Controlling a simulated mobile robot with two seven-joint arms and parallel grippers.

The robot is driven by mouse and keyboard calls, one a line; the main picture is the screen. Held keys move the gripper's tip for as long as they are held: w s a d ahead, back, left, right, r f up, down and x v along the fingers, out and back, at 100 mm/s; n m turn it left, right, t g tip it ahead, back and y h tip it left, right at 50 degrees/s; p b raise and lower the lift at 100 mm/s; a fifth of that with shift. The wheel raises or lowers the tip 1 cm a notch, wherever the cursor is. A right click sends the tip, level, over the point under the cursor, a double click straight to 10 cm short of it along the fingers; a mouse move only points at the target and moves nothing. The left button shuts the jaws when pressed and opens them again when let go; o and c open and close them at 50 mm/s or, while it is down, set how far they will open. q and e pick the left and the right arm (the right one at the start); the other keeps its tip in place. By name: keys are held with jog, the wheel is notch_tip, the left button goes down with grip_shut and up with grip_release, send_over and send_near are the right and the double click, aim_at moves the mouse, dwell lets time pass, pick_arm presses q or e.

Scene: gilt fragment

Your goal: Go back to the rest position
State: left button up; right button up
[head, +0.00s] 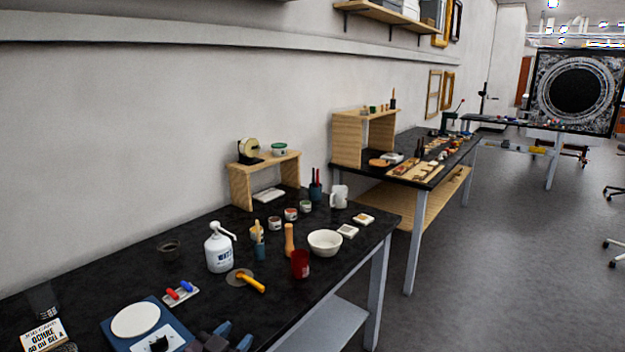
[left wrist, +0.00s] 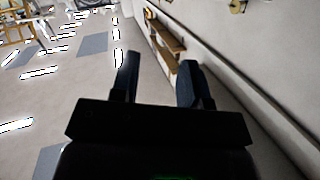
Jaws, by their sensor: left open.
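My left gripper (head: 231,338) shows at the bottom of the head view, over the front edge of the black table near the blue scale. Its two blue-tipped fingers are apart. In the left wrist view the open fingers (left wrist: 158,82) have nothing between them, with floor and wall beyond. My right gripper is in neither view.
The black table (head: 345,245) holds a blue scale (head: 178,333), a white pump bottle (head: 219,250), a red cup (head: 300,264), a white bowl (head: 325,242) and a wooden pestle (head: 289,240). A second table (head: 432,180) stands behind. Grey floor (head: 500,270) is clear at right.

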pick_arm(q)
jog(key=s+a+f+n+g+y, duration=0.1)
jog(key=s+a+f+n+y, duration=0.2)
jog(key=s+a+f, duration=0.3)
jog(key=s+a+f+n+g+y, duration=0.2)
jog(key=s+a+f, duration=0.4)
jog(key=s+f, duration=0.6)
jog(key=s+n+y, duration=0.1)
jog(key=s, duration=0.4)
jog(key=shift+s+a+f+g, duration=0.15)
jog(key=shift+s+g, duration=0.05)
jog(key=shift+g, duration=0.1)
